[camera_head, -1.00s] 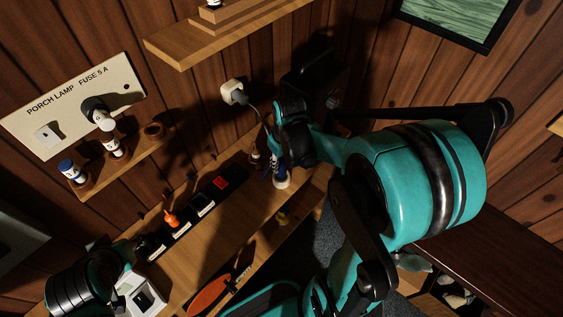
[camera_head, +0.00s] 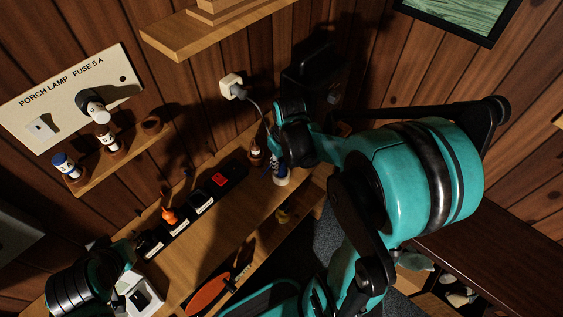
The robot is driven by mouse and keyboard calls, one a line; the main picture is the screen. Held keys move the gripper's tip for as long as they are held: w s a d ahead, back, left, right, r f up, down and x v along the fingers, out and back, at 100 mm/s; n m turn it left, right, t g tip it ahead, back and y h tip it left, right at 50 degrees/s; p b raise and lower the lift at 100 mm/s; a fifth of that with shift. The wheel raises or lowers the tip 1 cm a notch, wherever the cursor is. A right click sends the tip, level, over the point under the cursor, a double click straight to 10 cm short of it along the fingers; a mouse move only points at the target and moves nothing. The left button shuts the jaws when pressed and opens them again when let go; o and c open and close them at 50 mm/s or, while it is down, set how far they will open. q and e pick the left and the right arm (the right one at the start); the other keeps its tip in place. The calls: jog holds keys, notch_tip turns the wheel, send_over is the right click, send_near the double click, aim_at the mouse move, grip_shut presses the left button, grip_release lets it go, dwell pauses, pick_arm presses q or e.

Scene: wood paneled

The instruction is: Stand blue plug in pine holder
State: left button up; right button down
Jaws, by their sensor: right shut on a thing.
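A blue-topped white plug (camera_head: 66,167) stands upright in the left cup of a small pine holder (camera_head: 128,157) on the wall. A brown-topped white plug (camera_head: 106,140) stands beside it. The right cup (camera_head: 151,125) looks empty. My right gripper (camera_head: 274,152) is low over the bench, away from the holder, partly hidden by its own arm. It is shut on a blue-and-white thing (camera_head: 281,176), whose shape is partly hidden. My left gripper (camera_head: 128,288) is at the lower left by a white box; its fingers are too dark to read.
A cream panel (camera_head: 60,95) with a black plug is above the holder. A white wall plug (camera_head: 232,86) has a cable near my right gripper. A stepped shelf (camera_head: 210,35) juts out above.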

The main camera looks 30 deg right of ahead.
aim_at(284, 165)
jog(key=shift+f+b, duration=0.8)
jog(key=shift+f, duration=0.2)
jog(key=c, duration=1.1)
grip_release()
jog(key=shift+c, duration=0.2)
jog(key=r, duration=0.4)
jog(key=s+r, duration=0.1)
jog(key=r, duration=0.7)
jog(key=shift+s+d, duration=0.1)
jog(key=shift+s, duration=0.15)
jog(key=s+a+f+m+t+b, duration=0.1)
jog(key=s+a+f+t+b, duration=0.2)
jog(key=a, duration=0.6)
jog(key=shift+s+f+t, duration=0.7)
jog(key=shift+s+t, duration=0.7)
jog(key=shift+s, duration=0.2)
